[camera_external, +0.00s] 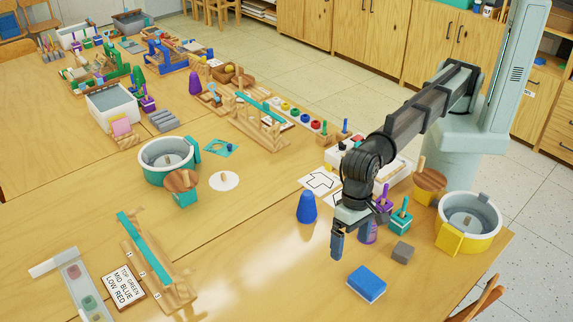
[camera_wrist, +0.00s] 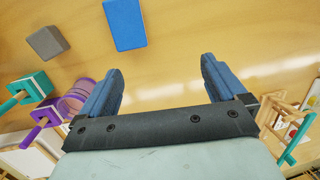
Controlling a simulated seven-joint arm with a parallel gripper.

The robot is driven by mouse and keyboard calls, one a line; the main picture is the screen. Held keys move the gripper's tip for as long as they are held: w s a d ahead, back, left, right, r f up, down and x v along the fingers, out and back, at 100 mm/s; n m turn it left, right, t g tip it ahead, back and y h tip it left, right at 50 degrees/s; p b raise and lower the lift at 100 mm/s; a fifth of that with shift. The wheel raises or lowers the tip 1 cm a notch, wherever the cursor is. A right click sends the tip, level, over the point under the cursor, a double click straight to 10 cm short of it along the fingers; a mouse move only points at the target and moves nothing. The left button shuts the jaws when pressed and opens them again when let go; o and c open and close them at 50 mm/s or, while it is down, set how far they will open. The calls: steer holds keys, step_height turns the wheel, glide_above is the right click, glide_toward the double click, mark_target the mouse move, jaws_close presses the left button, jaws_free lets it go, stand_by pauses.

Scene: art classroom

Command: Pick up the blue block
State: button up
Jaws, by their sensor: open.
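The blue block (camera_external: 367,284) is a flat rectangular piece lying on the wooden table near the front right in the external view. It also shows at the top of the wrist view (camera_wrist: 125,24), ahead of my fingertips and left of centre. My gripper (camera_external: 338,240) hangs above the table, up and to the left of the block in the external view. In the wrist view my gripper (camera_wrist: 162,75) has its two blue fingers wide apart with nothing between them. It does not touch the block.
A grey block (camera_external: 402,252) and a teal holder (camera_external: 400,220) stand close to the blue block. A purple piece (camera_external: 368,232) is beside my gripper. A blue cone (camera_external: 307,207) stands to the left. A yellow-and-white pot (camera_external: 468,220) stands at right. The table front-left of the block is clear.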

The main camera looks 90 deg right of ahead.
steer(key=g+h, duration=0.1)
glide_above(367, 280)
steer(key=w+d, duration=0.1)
steer(key=f, duration=1)
steer(key=s+a+f, duration=0.1)
steer(key=f, duration=0.3)
steer(key=shift+f, duration=0.35)
steer(key=shift+c, duration=0.2)
steer(key=c, duration=1.1)
